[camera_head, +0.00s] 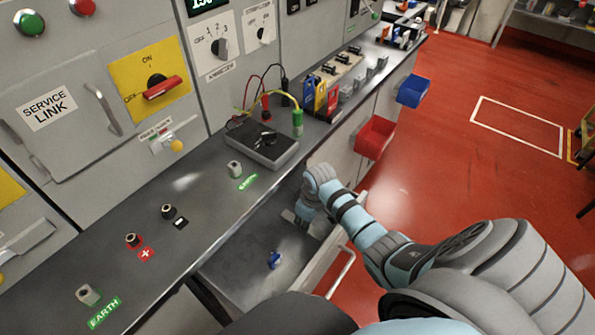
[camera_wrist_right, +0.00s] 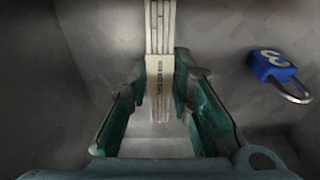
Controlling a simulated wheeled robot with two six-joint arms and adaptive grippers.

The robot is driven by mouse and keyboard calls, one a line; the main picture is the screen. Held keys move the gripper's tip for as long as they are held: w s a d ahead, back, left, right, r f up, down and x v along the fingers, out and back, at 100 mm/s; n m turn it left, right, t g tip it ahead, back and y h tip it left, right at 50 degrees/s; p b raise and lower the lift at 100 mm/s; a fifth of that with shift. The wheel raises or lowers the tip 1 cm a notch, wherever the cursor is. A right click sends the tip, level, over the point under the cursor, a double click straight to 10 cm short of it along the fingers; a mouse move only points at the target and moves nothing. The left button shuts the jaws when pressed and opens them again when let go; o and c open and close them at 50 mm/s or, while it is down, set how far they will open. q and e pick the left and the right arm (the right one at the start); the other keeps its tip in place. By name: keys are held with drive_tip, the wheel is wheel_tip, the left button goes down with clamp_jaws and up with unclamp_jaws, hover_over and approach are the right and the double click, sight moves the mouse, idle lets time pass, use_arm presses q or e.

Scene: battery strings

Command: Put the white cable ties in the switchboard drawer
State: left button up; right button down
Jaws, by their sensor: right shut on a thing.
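The switchboard drawer (camera_head: 235,270) stands pulled open below the switchboard's ledge, with its light front and bar handle on the right. My right gripper (camera_head: 303,217) is down inside the far part of the drawer. In the right wrist view my right gripper (camera_wrist_right: 162,90) is shut on the white cable ties (camera_wrist_right: 160,30), a flat banded bundle pointing away between the fingers. The grey drawer interior surrounds them; I cannot tell whether the bundle touches the floor. The head view does not show the bundle clearly. My left gripper is not in view.
A blue padlock (camera_head: 275,260) lies on the drawer floor, also seen right of the fingers in the wrist view (camera_wrist_right: 275,70). A black meter box (camera_head: 262,146) with leads sits on the ledge above. Red (camera_head: 375,137) and blue (camera_head: 412,90) bins hang beyond the drawer.

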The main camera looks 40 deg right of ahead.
sight(311, 228)
wheel_tip(311, 228, down, 3)
drive_tip(key=shift+s+a+f+b, duration=0.1)
drive_tip(key=shift+s+f+b, duration=0.1)
drive_tip(key=shift+b, duration=0.35)
drive_tip(key=shift+w, duration=0.1)
drive_tip(key=shift+f, duration=0.15)
drive_tip(key=c, duration=1.4)
unclamp_jaws()
drive_tip(key=shift+c, duration=0.2)
wheel_tip(311, 228, up, 12)
drive_tip(key=s+p, duration=0.1)
drive_tip(key=p, duration=0.4)
drive_tip(key=shift+s+d, duration=0.3)
drive_tip(key=shift+s, duration=0.05)
